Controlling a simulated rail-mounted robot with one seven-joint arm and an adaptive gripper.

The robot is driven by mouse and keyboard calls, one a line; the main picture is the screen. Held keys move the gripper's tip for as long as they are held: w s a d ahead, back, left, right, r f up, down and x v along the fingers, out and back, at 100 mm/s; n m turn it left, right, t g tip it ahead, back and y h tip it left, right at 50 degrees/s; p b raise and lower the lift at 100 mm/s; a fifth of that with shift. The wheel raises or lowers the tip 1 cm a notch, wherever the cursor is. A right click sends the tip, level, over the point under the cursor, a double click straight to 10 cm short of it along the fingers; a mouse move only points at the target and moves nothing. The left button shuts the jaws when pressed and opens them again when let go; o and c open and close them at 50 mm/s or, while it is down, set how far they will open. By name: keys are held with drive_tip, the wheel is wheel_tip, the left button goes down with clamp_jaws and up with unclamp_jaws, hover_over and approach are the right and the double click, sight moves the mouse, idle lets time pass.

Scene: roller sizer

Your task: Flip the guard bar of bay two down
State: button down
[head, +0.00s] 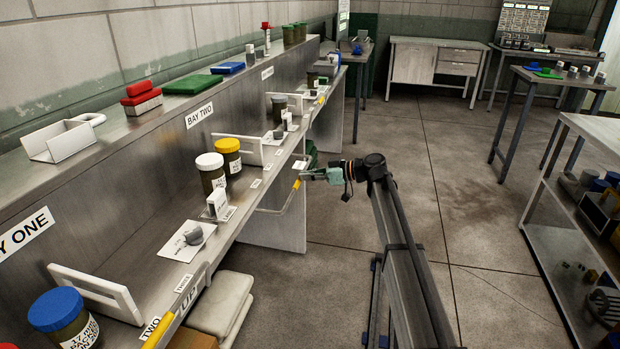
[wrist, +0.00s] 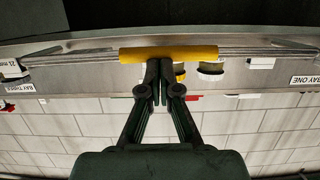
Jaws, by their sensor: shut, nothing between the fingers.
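The guard bar of bay two (head: 284,207) is a thin metal bar with a yellow sleeve. In the head view it sticks out from the bench's front edge, below the BAY TWO sign (head: 199,115); its exact angle is hard to tell. My gripper (head: 303,175) is at the far end of the yellow sleeve (head: 297,184). In the wrist view my gripper (wrist: 160,64) is shut and empty, its fingertips at the middle of the yellow sleeve (wrist: 168,54). They seem to touch it or nearly so; the fingers are not around it.
The bench (head: 254,182) holds a white-lidded jar (head: 211,172), a yellow-lidded jar (head: 229,157) and a white rack (head: 241,149). Bay one's yellow sleeve (head: 160,331) is nearer. A metal shelf cart (head: 572,232) stands right; the floor (head: 480,210) between is clear.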

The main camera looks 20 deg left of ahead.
drive_tip(key=shift+d+f, duration=0.1)
drive_tip(key=shift+f, duration=0.2)
drive_tip(key=shift+r, duration=0.1)
drive_tip(key=r+v, duration=0.1)
drive_tip(key=v, duration=1)
drive_tip(key=shift+r+p, duration=0.3)
drive_tip(key=shift+r, duration=0.15)
